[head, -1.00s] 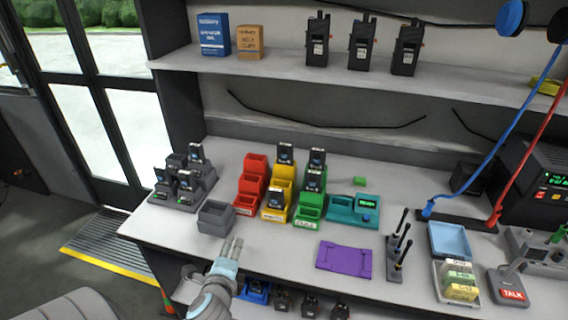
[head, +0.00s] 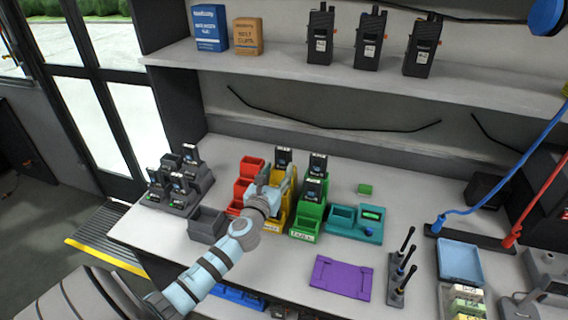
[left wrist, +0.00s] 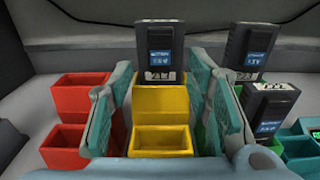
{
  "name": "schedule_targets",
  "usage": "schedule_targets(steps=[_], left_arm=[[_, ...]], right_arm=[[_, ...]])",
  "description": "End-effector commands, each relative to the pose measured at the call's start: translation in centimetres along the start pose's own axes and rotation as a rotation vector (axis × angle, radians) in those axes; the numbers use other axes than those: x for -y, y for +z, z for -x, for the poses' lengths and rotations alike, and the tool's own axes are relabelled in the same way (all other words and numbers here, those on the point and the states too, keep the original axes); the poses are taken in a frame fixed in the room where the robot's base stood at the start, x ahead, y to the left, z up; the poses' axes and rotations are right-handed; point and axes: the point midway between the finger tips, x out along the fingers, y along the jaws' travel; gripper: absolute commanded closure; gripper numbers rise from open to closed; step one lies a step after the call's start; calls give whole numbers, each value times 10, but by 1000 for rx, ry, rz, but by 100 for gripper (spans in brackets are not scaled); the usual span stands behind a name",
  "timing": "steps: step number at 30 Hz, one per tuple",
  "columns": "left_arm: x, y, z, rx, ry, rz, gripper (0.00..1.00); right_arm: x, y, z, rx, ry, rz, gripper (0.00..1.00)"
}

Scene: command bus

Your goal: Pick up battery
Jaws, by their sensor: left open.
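My left gripper (head: 274,178) is open over the yellow stepped bins (head: 291,200). In the left wrist view its two teal-padded fingers stand left and right of these yellow bins (left wrist: 160,138). A dark battery (left wrist: 160,50) with a blue and white label stands upright at the back of the yellow bins, seen between the fingers; it also shows in the head view (head: 283,156). The fingers do not appear to touch it. Two similar batteries stand in the green bins (head: 305,226), one at the back (head: 318,163) and one lower (head: 313,188). My right gripper is not in view.
Red bins (head: 240,185) stand close on the left. A grey rack (head: 198,187) holding several batteries and an empty grey bin (head: 207,224) lie further left. A teal device (head: 356,222) and purple mat (head: 342,277) are to the right. A shelf (head: 380,82) hangs above.

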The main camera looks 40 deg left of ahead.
Motion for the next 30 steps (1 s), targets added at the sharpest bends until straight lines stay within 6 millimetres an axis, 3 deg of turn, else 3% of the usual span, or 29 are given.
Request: schedule_targets(steps=[4,10,19,30], left_arm=[[0,-1,-23,0,0,1,55],[1,-1,-25,-1,-1,1,55],[1,-1,-25,-1,-2,1,100],[1,7,-25,0,-2,2,100]], right_arm=[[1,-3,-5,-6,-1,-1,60],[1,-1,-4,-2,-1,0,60],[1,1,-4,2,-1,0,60],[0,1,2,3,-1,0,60]])
